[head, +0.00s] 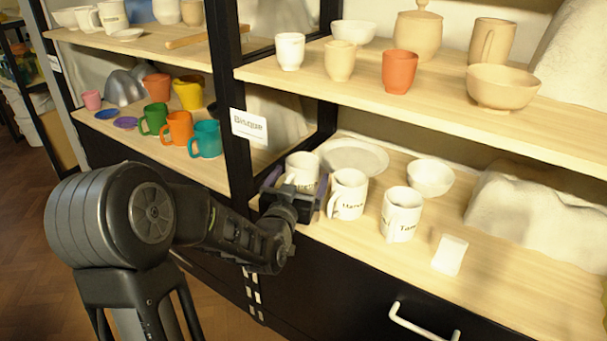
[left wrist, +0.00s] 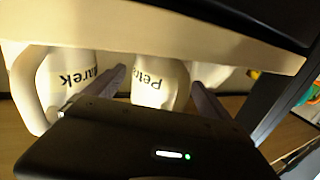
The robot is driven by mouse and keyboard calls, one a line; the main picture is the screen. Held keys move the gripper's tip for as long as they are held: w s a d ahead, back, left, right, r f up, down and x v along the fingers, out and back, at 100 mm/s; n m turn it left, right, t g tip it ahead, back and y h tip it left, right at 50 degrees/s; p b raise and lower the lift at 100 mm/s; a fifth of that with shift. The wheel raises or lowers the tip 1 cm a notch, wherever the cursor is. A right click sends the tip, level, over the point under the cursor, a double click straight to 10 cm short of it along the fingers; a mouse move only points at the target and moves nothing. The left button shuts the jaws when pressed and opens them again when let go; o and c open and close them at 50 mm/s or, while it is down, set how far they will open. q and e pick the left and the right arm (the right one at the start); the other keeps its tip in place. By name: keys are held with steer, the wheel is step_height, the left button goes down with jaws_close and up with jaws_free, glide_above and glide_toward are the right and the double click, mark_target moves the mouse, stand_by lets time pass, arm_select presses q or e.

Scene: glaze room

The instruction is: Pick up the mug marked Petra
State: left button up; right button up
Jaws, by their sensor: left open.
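The white mug marked Petra (left wrist: 158,85) shows upside down in the left wrist view, between the two fingers of my left gripper (left wrist: 160,82). In the head view, the leftmost white mug (head: 302,166) on the lower right shelf stands upright at my left gripper (head: 295,190). The gripper partly hides its lower part and lettering. The gripper is open, with one finger on each side of the mug. I cannot tell whether either finger touches it. A white mug marked Marek (left wrist: 68,85) stands close beside it; in the head view this mug (head: 348,190) is just right of the gripper.
A third lettered white mug (head: 401,216), a white bowl (head: 430,178), a plate (head: 355,157) and a small white block (head: 450,254) share the shelf (head: 370,250). A black upright (head: 232,130) stands left of the gripper. The upper shelf (head: 430,100) hangs above.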

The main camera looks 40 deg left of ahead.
arm_select(q)
steer(key=shift+c, duration=0.2)
stand_by(0.3)
steer(key=c, duration=1.7)
steer(key=shift+r+p, duration=2.2)
steer(key=shift+r, duration=2.85)
